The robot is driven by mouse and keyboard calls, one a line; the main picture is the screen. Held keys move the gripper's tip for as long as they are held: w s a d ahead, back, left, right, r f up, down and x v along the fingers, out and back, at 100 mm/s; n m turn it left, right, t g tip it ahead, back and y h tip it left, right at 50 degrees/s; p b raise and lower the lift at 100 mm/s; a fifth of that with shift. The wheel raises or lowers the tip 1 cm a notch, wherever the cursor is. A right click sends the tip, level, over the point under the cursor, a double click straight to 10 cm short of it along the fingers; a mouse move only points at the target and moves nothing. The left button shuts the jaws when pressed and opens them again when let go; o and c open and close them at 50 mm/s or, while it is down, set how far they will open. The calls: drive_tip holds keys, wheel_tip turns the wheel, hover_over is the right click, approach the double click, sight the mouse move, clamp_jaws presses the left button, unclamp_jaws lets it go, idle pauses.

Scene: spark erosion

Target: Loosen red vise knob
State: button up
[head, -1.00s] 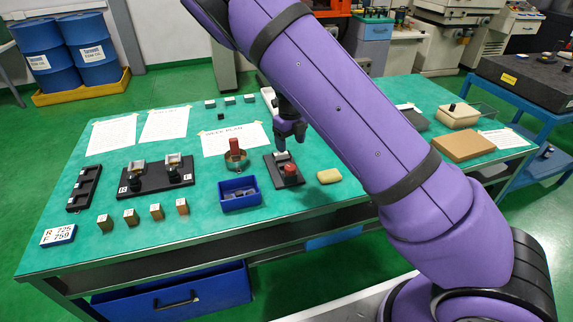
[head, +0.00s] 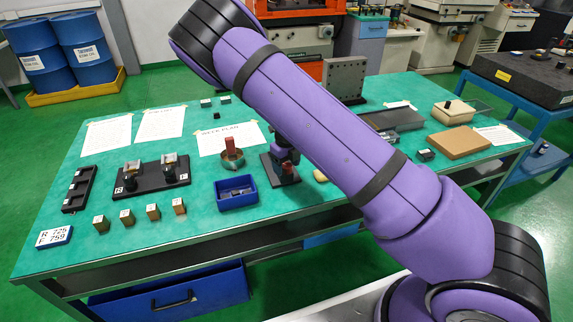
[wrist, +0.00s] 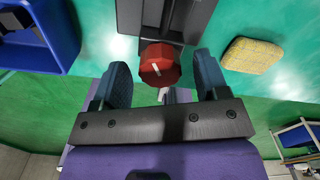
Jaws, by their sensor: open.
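The red vise knob (wrist: 160,66) shows in the wrist view as a faceted red knob with a pale mark, at the end of the dark vise (wrist: 166,18). My gripper (wrist: 165,82) is open, with one blue-grey finger on either side of the knob; whether a finger touches it I cannot tell. In the head view the knob (head: 289,172) is partly hidden by my gripper (head: 284,155), which is low over the vise's dark base (head: 271,171).
A blue bin (head: 237,192) stands just left of the vise. A yellow sponge (wrist: 252,55) lies right of the knob. A round holder with a red piece (head: 231,155) stands behind the bin. Several small blocks line the table's front left.

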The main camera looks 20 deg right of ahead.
drive_tip(key=c, duration=0.9)
drive_tip(key=shift+c, duration=0.2)
